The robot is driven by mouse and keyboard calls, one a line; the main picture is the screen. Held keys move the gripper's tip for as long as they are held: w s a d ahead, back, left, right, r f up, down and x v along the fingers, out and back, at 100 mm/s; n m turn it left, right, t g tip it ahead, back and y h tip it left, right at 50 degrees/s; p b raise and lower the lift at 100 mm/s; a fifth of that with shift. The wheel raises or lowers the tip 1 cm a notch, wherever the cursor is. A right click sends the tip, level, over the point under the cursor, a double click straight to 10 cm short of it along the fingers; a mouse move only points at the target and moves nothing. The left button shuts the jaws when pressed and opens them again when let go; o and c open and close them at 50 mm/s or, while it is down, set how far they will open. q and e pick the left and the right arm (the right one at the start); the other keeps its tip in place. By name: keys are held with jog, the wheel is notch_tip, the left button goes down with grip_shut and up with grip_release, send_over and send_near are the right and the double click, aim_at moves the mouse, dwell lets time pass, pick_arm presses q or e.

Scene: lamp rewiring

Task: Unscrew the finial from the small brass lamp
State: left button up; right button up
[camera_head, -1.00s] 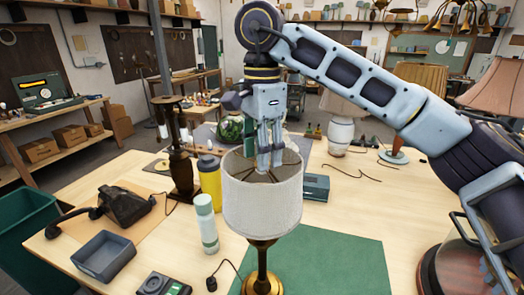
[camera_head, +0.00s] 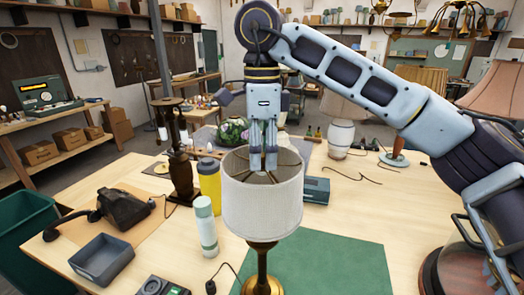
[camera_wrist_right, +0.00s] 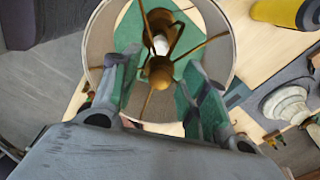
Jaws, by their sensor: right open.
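The small brass lamp (camera_head: 262,262) stands on the green mat (camera_head: 335,262), with a pale drum shade (camera_head: 262,205) on it. In the right wrist view the brass finial (camera_wrist_right: 158,72) shows as a round knob at the centre of the shade's spokes, with a white bulb (camera_wrist_right: 161,45) beyond it. My right gripper (camera_head: 263,168) points straight down at the shade's open top. It is open, and in the wrist view its green-padded fingers (camera_wrist_right: 162,92) stand on either side of the finial, with gaps. The head view does not show the finial clearly. My left gripper is not in view.
A yellow bottle (camera_head: 210,187) and a pale green bottle (camera_head: 205,225) stand close left of the shade. A grey tray (camera_head: 102,258) and black telephone (camera_head: 125,207) lie farther left. A white lamp base (camera_head: 340,137) stands behind right. The mat right of the lamp is clear.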

grip_shut()
jog(key=shift+n+p, duration=0.9)
jog(key=shift+n, duration=1.8)
jog(key=shift+n+p, duration=0.35)
jog(key=shift+n, duration=1.05)
jog(key=shift+r+n+p, duration=0.1)
jog(key=shift+n+p, duration=0.35)
jog(key=shift+n, duration=1.35)
jog(key=shift+n+p, duration=0.3)
jog(key=shift+n, duration=1.9)
